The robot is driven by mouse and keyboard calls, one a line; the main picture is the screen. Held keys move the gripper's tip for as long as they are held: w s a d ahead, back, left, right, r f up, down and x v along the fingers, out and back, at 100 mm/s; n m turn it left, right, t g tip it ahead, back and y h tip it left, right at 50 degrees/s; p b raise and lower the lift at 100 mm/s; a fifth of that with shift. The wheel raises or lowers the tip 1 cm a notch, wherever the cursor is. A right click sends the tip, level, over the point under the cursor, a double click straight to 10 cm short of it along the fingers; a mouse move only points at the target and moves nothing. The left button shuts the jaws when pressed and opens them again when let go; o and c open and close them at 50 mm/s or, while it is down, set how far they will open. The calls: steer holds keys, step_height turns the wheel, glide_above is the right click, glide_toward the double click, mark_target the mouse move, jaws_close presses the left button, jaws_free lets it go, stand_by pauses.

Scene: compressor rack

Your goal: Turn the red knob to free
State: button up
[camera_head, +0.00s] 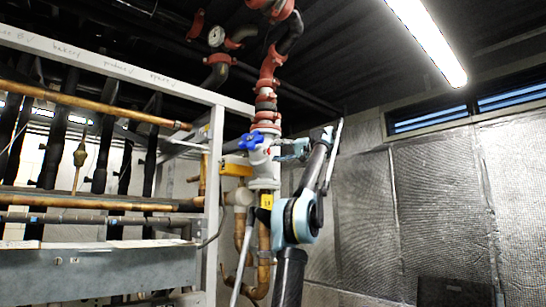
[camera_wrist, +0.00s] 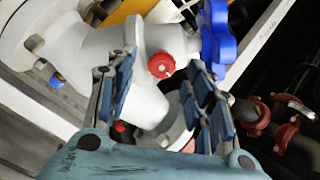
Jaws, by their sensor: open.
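The red knob (camera_wrist: 161,65) is a small, round, ribbed cap on the white valve body (camera_wrist: 125,50), near the middle of the wrist view. My gripper (camera_wrist: 160,72) is open, with its blue-padded fingers on either side of the knob in that view. The fingers look apart from the knob, but I cannot tell the depth gap. In the head view my gripper (camera_head: 284,149) is just right of the valve, pointing left at it. The knob is too small there to make out clearly.
A blue handwheel (camera_wrist: 217,40) sits close beside the right finger; it also shows in the head view (camera_head: 250,141). Red-jointed pipe (camera_head: 268,80) rises above the valve. A white rack frame (camera_head: 213,180) and copper pipes stand left. Room is free toward the foil-covered wall (camera_head: 430,190).

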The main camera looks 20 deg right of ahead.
steer(key=v, duration=1)
steer(key=shift+d, duration=0.2)
steer(key=s+a+f+g+h, duration=0.1)
steer(key=a+f+g+h, duration=0.35)
steer(key=a+f, duration=1.85)
steer(key=s+a+f+g+h, duration=0.15)
steer(key=s+a+f, duration=0.35)
steer(key=f, duration=0.5)
steer(key=s+a+f+g+h, duration=0.1)
steer(key=s+a+f+g, duration=0.3)
steer(key=f, duration=0.7)
steer(key=s+f+h, duration=0.2)
steer(key=s+f, duration=0.5)
steer(key=f, duration=0.5)
steer(key=s+f+n+h, duration=0.1)
steer(key=s+f+h, duration=0.1)
steer(key=s+f, duration=0.6)
steer(key=s+a+f+h, duration=0.1)
steer(key=s+f, duration=0.6)
steer(key=f, duration=1.1)
steer(key=shift+s+f+n+h, duration=0.25)
steer(key=shift+n+h, duration=0.05)
steer(key=shift+h, duration=0.4)
steer(key=shift+a, duration=0.1)
